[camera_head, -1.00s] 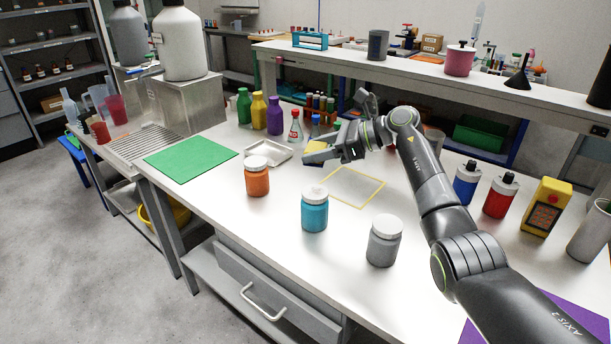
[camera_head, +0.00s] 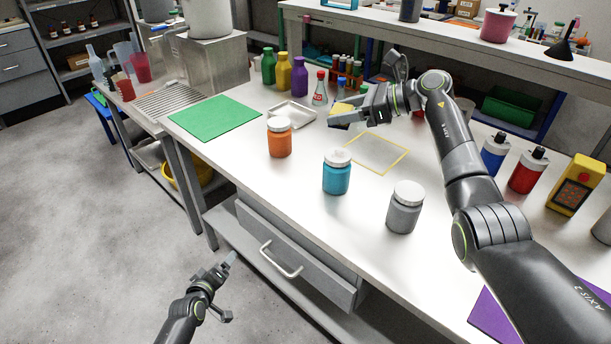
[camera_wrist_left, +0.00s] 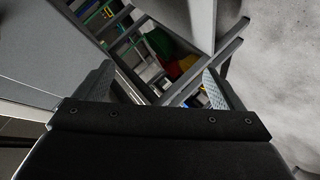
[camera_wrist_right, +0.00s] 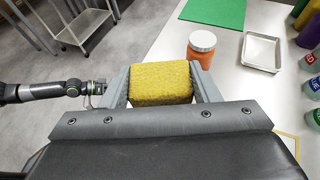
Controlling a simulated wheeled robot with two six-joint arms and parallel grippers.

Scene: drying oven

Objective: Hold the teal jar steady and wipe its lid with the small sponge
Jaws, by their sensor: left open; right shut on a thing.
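The teal jar (camera_head: 337,174) with a white lid stands upright on the white table, between an orange jar and a grey jar. My right gripper (camera_head: 338,119) is above the table, behind the teal jar. It is shut on the small yellow sponge (camera_wrist_right: 161,84), which sits between both fingers in the right wrist view; in the head view the sponge (camera_head: 341,110) is partly hidden by the fingers. My left gripper (camera_head: 232,258) is low at the bottom left, in front of the table and apart from it. In the left wrist view its fingers (camera_wrist_left: 158,88) are spread and empty.
The orange jar (camera_head: 280,138) and grey jar (camera_head: 405,208) flank the teal one. A metal tray (camera_head: 292,114), a green mat (camera_head: 214,118) and a yellow outlined square (camera_head: 377,153) lie on the table. The drawer handle (camera_head: 280,260) juts out below the table's front edge.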

